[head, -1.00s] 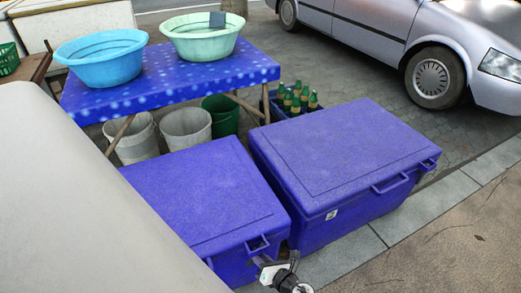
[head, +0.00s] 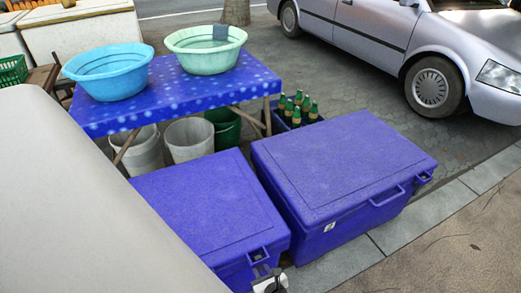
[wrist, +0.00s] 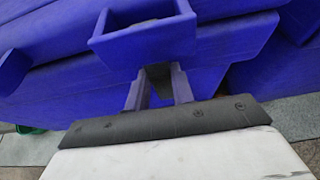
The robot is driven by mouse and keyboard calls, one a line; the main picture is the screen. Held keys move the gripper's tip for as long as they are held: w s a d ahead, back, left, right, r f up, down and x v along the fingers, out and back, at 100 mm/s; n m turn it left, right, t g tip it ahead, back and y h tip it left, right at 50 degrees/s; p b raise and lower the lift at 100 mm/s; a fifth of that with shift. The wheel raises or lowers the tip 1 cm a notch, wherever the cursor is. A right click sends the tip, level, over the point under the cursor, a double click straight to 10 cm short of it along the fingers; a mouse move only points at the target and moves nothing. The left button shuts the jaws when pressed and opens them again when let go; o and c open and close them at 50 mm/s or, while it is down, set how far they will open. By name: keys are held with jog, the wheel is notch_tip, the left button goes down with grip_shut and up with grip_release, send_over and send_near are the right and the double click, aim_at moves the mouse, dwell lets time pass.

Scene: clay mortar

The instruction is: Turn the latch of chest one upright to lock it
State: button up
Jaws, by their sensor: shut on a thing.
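The near left blue chest (head: 205,205) has its lid closed. A blue loop-shaped latch (head: 258,255) is on its front near the right corner. In the wrist view the latch (wrist: 145,38) shows as a square blue frame jutting out from the chest front, with two blue prongs below it. My gripper (wrist: 158,98) is right at these prongs, shut on the latch part; its fingertips are largely hidden. In the head view only a small white and dark piece of my gripper (head: 268,284) shows at the bottom edge, just below the latch. I cannot tell the latch's exact angle.
A second blue chest (head: 335,165) stands close on the right. Behind are a blue table (head: 175,90) with two basins, buckets under it, and a bottle crate (head: 292,118). A silver car (head: 420,50) is at the back right. The pavement (head: 430,250) at the right is clear.

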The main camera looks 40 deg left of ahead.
dwell(0.4)
jog(key=o, duration=1)
jog(key=b+v, duration=0.2)
jog(key=v, duration=1.2)
